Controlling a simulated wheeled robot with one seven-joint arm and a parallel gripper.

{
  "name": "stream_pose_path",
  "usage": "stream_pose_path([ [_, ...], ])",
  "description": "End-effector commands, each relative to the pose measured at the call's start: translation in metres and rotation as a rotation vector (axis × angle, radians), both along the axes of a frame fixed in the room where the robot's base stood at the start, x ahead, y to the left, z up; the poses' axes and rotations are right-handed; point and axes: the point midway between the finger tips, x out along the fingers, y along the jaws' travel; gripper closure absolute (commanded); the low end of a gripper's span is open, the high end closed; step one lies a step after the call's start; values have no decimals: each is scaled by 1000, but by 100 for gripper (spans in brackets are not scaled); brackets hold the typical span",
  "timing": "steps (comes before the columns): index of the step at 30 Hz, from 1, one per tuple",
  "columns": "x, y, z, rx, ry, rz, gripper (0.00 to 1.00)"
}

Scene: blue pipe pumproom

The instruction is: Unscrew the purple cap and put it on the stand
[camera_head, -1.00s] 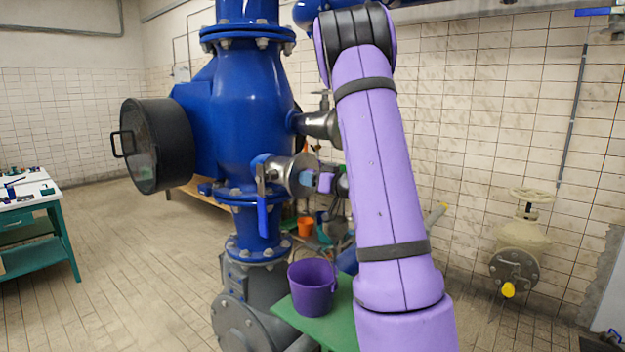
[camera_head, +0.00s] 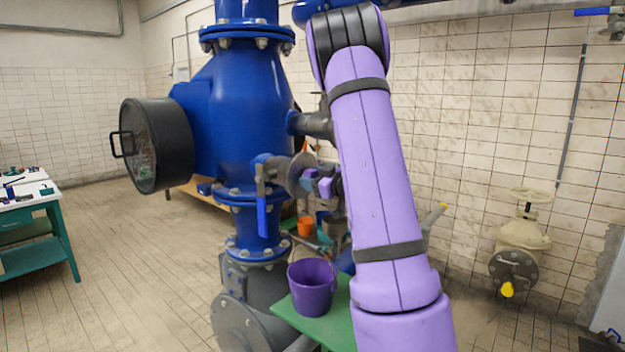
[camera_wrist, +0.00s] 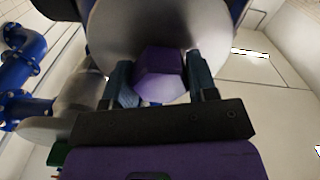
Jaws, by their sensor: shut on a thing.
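The purple cap (camera_wrist: 160,75) is a small faceted piece in front of a grey round flange in the wrist view. My gripper (camera_wrist: 160,88) has a finger on each side of it and is shut on it. In the head view the gripper (camera_head: 318,184) is at the flange (camera_head: 298,174) on the side branch of the blue pipe, partly behind my arm. I cannot tell whether the cap is still threaded on. A green stand (camera_head: 330,325) with a purple bucket (camera_head: 312,286) on it is below.
A blue valve handle (camera_head: 262,215) hangs close left of the flange. The large blue pipe body (camera_head: 248,130) fills the space to the left. A pale valve (camera_head: 520,240) is at the right wall.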

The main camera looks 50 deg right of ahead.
Motion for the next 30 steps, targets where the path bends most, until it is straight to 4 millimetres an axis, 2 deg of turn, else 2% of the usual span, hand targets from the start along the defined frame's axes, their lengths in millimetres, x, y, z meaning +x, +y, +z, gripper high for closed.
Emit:
stream_pose_path([
  [30, -14, -1, 0, 1, 0, -1, 80],
])
